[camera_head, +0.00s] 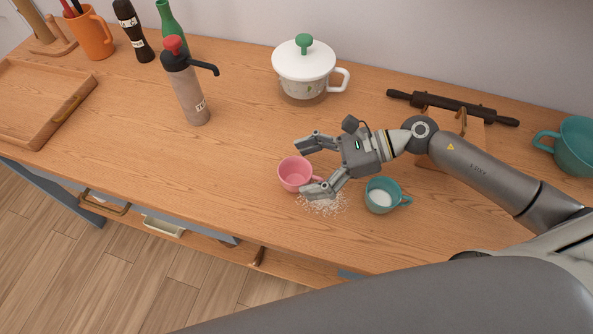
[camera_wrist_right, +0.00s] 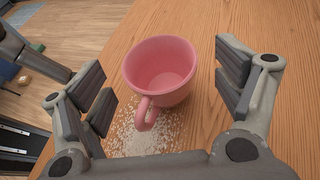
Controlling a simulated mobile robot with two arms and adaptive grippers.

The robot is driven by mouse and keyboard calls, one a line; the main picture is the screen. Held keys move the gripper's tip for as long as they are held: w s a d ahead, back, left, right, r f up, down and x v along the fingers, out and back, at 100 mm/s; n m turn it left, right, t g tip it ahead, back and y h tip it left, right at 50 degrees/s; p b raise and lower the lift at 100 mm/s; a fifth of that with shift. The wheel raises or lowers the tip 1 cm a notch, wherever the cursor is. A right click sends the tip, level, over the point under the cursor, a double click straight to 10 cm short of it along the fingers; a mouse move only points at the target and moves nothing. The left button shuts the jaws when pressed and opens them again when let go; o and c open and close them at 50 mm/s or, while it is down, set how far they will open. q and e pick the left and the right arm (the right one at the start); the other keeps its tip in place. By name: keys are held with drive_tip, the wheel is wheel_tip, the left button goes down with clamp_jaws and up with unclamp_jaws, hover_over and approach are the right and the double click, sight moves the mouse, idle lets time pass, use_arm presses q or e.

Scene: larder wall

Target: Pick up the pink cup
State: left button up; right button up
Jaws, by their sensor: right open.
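The pink cup (camera_head: 294,174) stands upright on the wooden counter in the head view. In the right wrist view the pink cup (camera_wrist_right: 160,72) looks empty, with its handle towards my palm. My right gripper (camera_head: 306,168) is open, with one finger on each side of the cup. In the right wrist view the right gripper's fingers (camera_wrist_right: 165,92) stand apart with the cup between them, and gaps show on both sides. My left gripper is not in the head view.
White grains (camera_head: 325,204) are spilled beside the pink cup. A teal cup (camera_head: 380,196) with white contents stands close to my right gripper. A white lidded pot (camera_head: 305,75), a pump bottle (camera_head: 188,92) and a rolling pin (camera_head: 452,106) stand farther back. The counter's left middle is clear.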

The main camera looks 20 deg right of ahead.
drive_tip(key=shift+x, duration=1.1)
drive_tip(key=shift+w+a+p, duration=0.1)
drive_tip(key=shift+a+p, duration=0.1)
drive_tip(key=shift+p, duration=0.1)
drive_tip(key=shift+f, duration=0.1)
drive_tip(key=c, duration=1.1)
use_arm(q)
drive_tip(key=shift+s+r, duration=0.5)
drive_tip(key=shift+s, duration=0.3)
use_arm(e)
drive_tip(key=shift+c, duration=0.2)
